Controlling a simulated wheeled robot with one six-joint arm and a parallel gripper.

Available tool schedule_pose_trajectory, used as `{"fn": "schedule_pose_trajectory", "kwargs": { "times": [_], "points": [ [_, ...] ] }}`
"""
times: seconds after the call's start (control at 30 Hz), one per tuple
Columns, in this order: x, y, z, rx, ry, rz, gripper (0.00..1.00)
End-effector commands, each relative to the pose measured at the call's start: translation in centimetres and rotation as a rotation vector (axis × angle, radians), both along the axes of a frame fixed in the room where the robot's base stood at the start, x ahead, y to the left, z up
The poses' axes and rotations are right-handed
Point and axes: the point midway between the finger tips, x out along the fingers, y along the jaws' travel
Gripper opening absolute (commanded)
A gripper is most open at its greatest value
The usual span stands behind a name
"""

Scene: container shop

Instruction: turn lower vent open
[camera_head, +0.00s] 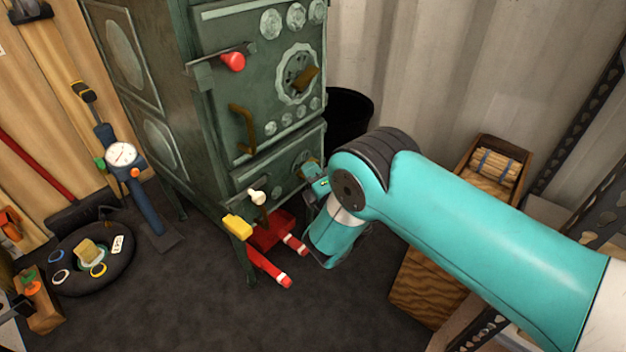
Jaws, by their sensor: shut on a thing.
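The dark green metal stove (165,75) stands at the back centre. The lower vent (306,161) is a small round fitting on its lower front panel, partly hidden by my gripper and arm. My gripper (316,177) reaches the vent from the right and is shut on its small tab. The tab and fingertips are too small and covered to show how far the vent is turned. The upper vent (297,72) is a larger slotted disc with a brown tab, above on the main door.
A red jack-like tool (268,265) lies under the stove's front. A wooden crate (430,285) stands at right beneath my arm, and a black bucket (348,112) behind. A blue pump with a gauge (148,205) and a black tyre (110,265) are at left. The front floor is clear.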

Motion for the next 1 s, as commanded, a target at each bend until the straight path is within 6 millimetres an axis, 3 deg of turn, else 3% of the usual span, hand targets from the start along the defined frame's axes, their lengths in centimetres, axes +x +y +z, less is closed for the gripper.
{"fn": "schedule_pose_trajectory", "kwargs": {
  "times": [0.5,1.0],
  "points": [
    [0.0,0.08,0.09,-0.245,-0.317,0.005,0.0],
    [0.02,0.06,-0.26,-0.333,-0.427,0.005,0.0]
  ]
}}
